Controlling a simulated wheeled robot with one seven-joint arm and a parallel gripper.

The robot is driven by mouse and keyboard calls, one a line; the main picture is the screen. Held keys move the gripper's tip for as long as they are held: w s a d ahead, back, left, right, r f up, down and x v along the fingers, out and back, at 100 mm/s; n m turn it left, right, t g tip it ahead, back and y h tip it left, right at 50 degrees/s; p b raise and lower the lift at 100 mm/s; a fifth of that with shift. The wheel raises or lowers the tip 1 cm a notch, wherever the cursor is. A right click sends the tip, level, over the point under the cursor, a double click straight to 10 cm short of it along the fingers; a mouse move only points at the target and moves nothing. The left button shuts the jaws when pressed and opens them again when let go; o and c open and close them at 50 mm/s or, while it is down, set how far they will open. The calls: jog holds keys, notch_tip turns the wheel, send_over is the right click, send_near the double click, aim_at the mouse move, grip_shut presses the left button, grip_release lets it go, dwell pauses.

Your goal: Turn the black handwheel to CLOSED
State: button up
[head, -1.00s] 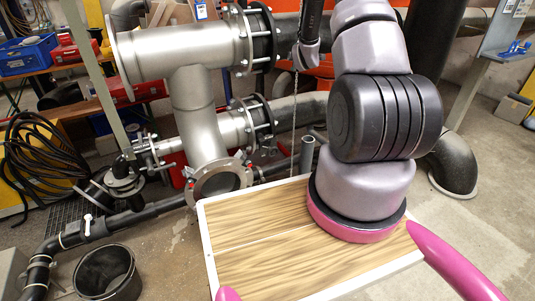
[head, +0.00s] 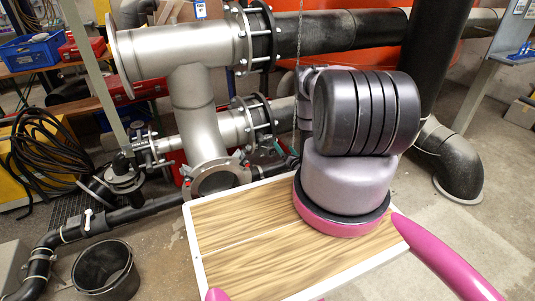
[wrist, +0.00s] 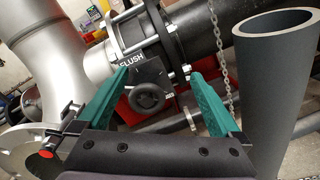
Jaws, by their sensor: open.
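The black handwheel (wrist: 147,97) shows in the wrist view, a small round wheel with a dark hub. It sits below a dark plate marked FLUSH (wrist: 131,59), beside the flanged pipe joint. My gripper (wrist: 158,73) is open, with its two green fingers spread to the left and right of the wheel in the picture. Nothing is between the fingers up close; the wheel appears beyond them, and I cannot tell the exact gap. No pointer or CLOSED mark can be read. In the head view I cannot make out the handwheel, and my arm hides most of that area.
A grey open-ended pipe (wrist: 270,80) stands close at the right in the wrist view. A chain (wrist: 222,55) hangs nearby. In the head view, a steel pipe tee (head: 195,100) stands left of my arm, and a black bucket (head: 104,270) is on the floor.

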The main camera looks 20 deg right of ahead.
aim_at(272, 154)
jog(key=s+a+f+n+y, duration=0.2)
jog(key=s+a+f+n, duration=0.1)
jog(key=s+a+f, duration=0.15)
jog(key=w, duration=0.9)
jog(key=shift+w+d+f, duration=0.1)
jog(key=shift+w+f, duration=0.25)
jog(key=shift+w, duration=0.05)
jog(key=c, duration=1.2)
jog(key=shift+c, duration=0.2)
